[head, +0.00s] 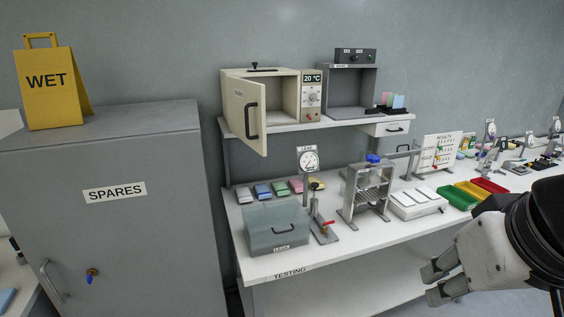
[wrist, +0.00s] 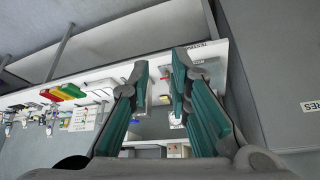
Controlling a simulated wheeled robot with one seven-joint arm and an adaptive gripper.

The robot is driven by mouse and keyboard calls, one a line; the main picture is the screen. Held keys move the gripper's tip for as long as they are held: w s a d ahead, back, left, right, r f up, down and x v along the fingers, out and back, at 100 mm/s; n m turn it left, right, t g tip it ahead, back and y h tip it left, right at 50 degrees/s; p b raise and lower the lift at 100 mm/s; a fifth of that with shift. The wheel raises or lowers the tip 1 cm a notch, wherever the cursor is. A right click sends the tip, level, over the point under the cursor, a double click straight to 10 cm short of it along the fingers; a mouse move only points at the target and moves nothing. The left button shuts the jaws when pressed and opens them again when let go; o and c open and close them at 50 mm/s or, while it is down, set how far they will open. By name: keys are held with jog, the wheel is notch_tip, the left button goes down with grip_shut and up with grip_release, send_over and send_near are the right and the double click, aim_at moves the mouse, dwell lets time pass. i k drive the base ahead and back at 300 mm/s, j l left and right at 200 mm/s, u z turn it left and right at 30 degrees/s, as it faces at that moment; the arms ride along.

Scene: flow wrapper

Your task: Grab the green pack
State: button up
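The green pack (head: 279,188) lies in a row of coloured packs near the back of the white testing bench, between a blue pack (head: 262,191) and a pink pack (head: 296,186). My gripper (head: 434,284) is at the lower right, in front of the bench and well apart from the packs. Its two fingers are spread with nothing between them. In the wrist view my gripper (wrist: 160,62) also shows open and empty, with the bench beyond the fingers. I cannot make out the green pack in that view.
A clear lidded box (head: 275,230) stands in front of the packs. A gauge stand (head: 309,160) with a red lever and a metal press frame (head: 366,190) stand to their right. A shelf (head: 300,123) with an open-doored oven overhangs behind. A grey spares cabinet (head: 110,230) stands left.

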aim_at(280, 189)
jog(key=i+j, duration=0.7)
jog(key=u, duration=0.05)
